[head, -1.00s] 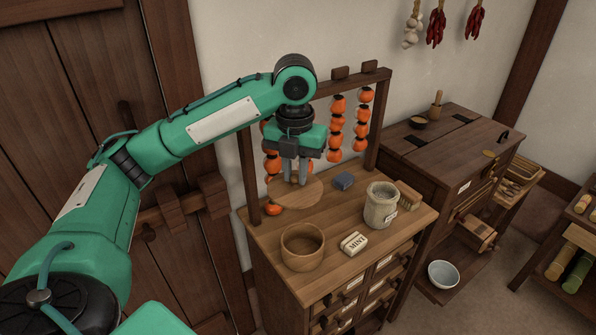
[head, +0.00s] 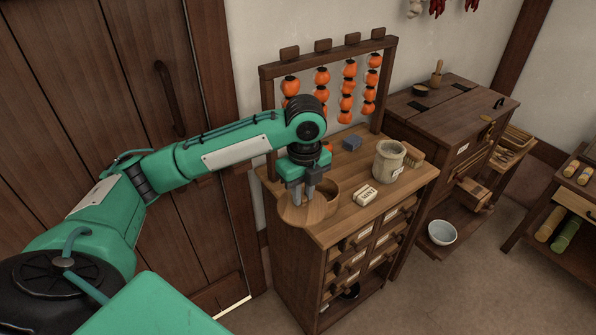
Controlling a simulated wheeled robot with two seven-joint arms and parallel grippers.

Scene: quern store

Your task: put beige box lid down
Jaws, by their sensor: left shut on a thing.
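The beige box lid (head: 306,212) is a round, flat wooden disc in the head view. My left gripper (head: 309,193) points down and is shut on it. The lid is tilted and held in front of the round wooden box (head: 330,196), near the left front edge of the cabinet top (head: 352,224). It hides much of the box. I cannot tell whether the lid touches the box. My right gripper does not show.
A small white packet (head: 366,194), a stoneware jar (head: 388,160), a brush (head: 412,157) and a blue-grey block (head: 352,142) stand on the cabinet top. A frame with strings of orange fruit (head: 348,80) rises behind. A wooden door (head: 110,90) is at left.

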